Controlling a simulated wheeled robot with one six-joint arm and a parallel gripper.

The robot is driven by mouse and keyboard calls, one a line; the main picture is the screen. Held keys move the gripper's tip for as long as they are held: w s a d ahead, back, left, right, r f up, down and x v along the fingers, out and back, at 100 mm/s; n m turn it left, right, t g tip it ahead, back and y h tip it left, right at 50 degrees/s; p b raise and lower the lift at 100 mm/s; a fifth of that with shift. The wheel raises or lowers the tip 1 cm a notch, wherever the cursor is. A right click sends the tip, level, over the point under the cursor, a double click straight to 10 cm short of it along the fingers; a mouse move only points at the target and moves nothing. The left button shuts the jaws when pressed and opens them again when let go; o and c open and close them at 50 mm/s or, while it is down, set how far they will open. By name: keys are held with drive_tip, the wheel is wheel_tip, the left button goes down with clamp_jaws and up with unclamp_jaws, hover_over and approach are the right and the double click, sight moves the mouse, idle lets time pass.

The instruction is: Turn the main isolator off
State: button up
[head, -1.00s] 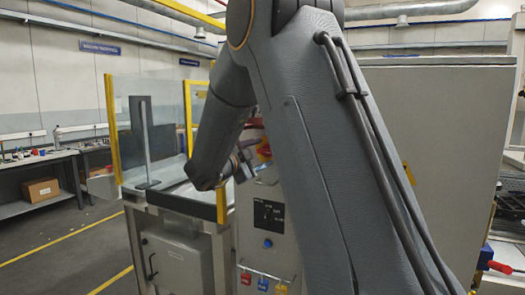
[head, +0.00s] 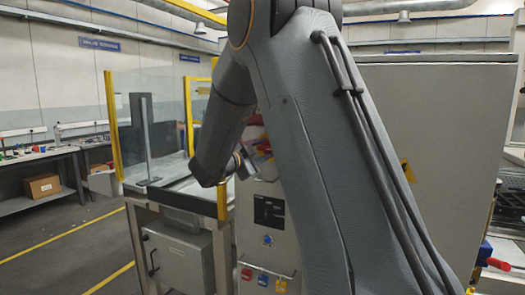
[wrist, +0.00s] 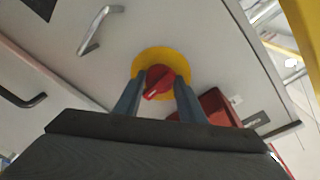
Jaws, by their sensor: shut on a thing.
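The main isolator shows in the wrist view as a red rotary knob (wrist: 159,78) on a round yellow plate (wrist: 149,55), mounted on a grey panel face. A pale mark on the knob points to the lower left of that picture. My gripper (wrist: 159,86) has a finger on each side of the knob and is shut on it. In the head view my gripper (head: 248,162) is at the grey cabinet's upper part, and my arm hides most of the isolator there.
A metal handle (wrist: 100,30) and a red box-like part (wrist: 217,106) are near the knob. Below in the head view are a dark label panel (head: 269,212), a blue button (head: 268,240) and hanging coloured padlocks (head: 262,280). A glass-guarded station (head: 150,130) stands to the left.

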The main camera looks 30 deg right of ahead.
drive_tip(key=n+p, duration=0.1)
drive_tip(key=n, duration=0.3)
drive_tip(key=shift+s+f+n+t, duration=0.1)
drive_tip(key=shift+f+n+t, duration=0.05)
drive_tip(key=shift+n+t, duration=0.2)
drive_tip(key=n+p, duration=0.1)
drive_tip(key=n, duration=0.1)
drive_tip(key=n+p, duration=0.1)
drive_tip(key=n, duration=0.2)
drive_tip(key=shift+d+t+h, duration=0.1)
drive_tip(key=shift+t+h, duration=0.15)
drive_tip(key=shift+h, duration=0.05)
drive_tip(key=n+t+p, duration=0.1)
drive_tip(key=n, duration=0.4)
drive_tip(key=shift+s+f+p, duration=0.1)
drive_tip(key=shift+s+p, duration=0.05)
drive_tip(key=shift+p, duration=0.25)
drive_tip(key=shift+d+n+t+y+p, duration=0.15)
drive_tip(key=shift+n+p, duration=0.25)
drive_tip(key=shift+n, duration=0.65)
drive_tip(key=shift+a+n+t+y+p, duration=0.1)
drive_tip(key=shift+n+t+y+p, duration=0.2)
drive_tip(key=shift+n, duration=0.7)
drive_tip(key=o, duration=1)
drive_tip(key=shift+o, duration=0.2)
drive_tip(key=shift+s, duration=0.1)
